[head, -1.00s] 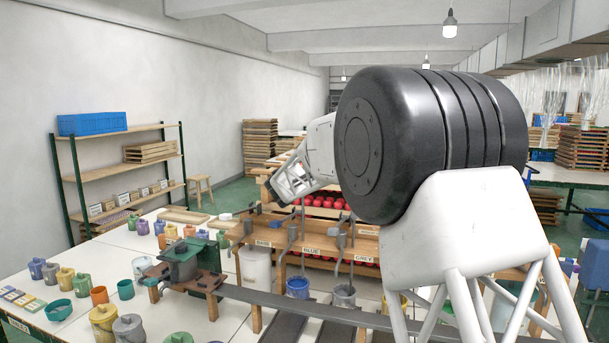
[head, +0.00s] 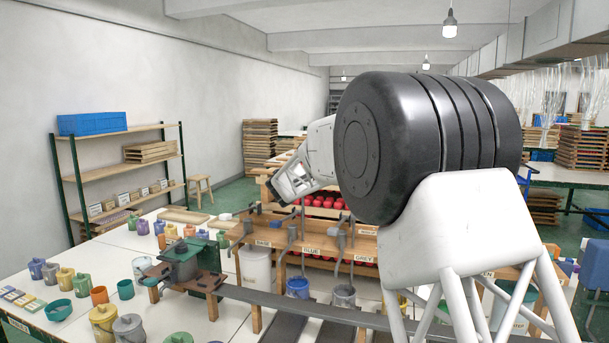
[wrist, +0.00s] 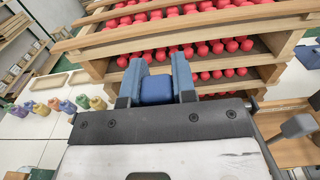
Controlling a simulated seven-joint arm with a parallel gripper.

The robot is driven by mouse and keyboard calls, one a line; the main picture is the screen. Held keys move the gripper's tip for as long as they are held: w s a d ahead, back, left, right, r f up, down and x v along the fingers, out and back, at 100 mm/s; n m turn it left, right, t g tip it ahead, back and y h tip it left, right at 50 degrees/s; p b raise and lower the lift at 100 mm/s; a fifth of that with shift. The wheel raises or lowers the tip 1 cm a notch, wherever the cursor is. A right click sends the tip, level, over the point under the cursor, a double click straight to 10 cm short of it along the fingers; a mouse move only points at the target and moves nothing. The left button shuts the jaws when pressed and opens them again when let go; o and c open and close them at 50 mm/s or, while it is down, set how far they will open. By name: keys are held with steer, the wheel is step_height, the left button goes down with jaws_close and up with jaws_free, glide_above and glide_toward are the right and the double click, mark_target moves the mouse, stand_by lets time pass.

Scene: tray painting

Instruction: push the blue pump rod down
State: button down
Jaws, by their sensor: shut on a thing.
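My gripper (wrist: 157,72) is shut on a blue block (wrist: 157,92), which fills the space between its two blue-grey fingers in the wrist view. The block looks like the top of the blue pump rod; the rod below it is hidden there. In the head view my gripper (head: 272,190) is tilted down to the left above the wooden pump rack, whose middle label (head: 311,251) reads BLUE. A blue pot (head: 298,287) stands under that label. The grip itself is too small to make out in the head view.
Colored pots (head: 104,318) and a green press-like device (head: 180,262) crowd the white table at left.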

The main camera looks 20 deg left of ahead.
step_height(320, 180, down, 4)
steer(key=shift+r, duration=0.1)
steer(key=c, duration=0.9)
jaws_free()
steer(key=shift+s, duration=0.1)
steer(key=shift+s, duration=3.8)
